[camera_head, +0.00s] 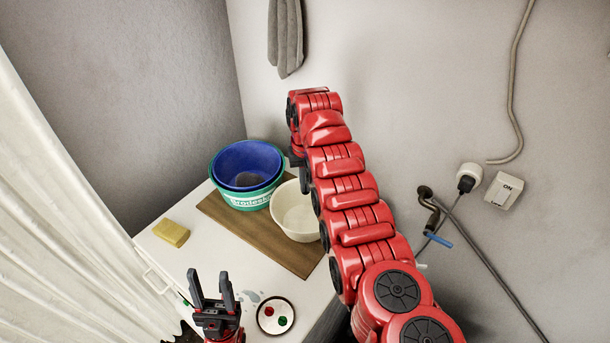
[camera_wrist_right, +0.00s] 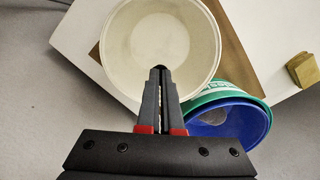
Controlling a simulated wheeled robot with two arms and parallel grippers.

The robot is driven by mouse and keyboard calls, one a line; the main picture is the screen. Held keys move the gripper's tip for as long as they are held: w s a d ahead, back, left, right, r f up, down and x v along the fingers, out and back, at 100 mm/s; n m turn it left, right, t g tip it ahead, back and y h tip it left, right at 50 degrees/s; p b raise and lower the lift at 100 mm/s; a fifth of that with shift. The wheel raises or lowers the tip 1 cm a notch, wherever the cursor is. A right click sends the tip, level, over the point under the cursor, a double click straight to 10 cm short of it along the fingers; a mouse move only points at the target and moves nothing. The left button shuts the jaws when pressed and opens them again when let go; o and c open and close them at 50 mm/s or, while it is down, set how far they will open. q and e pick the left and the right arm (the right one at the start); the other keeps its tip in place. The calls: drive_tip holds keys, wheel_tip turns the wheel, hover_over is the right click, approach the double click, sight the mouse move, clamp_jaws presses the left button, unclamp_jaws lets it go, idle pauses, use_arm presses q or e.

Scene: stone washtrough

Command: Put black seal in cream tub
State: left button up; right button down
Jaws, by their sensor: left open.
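The cream tub (camera_head: 294,212) stands on a brown board, and it looks empty in the right wrist view (camera_wrist_right: 160,35). My right gripper (camera_wrist_right: 160,72) is over the tub's rim, with its fingers nearly together. A small dark bit between the fingertips looks like the black seal, though it blends with the black fingers. In the head view my right arm largely hides this gripper. My left gripper (camera_head: 213,288) is open and empty, pointing up near the front of the counter, left of a round dish (camera_head: 264,325). The dish holds a green and a red piece.
A blue tub (camera_head: 245,158) sits in a green tub (camera_head: 248,202) touching or close beside the cream tub, with a dark grey patch inside. The brown board (camera_head: 262,238) lies under them. A yellow sponge (camera_head: 171,233) lies at left. A white curtain (camera_head: 60,200) hangs at far left.

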wheel_tip(320, 180, down, 7)
drive_tip(key=b, duration=0.2)
idle(0.3)
drive_tip(key=c, duration=1)
unclamp_jaws()
drive_tip(key=shift+r, duration=0.1)
wheel_tip(320, 180, up, 7)
drive_tip(key=shift+p, duration=0.85)
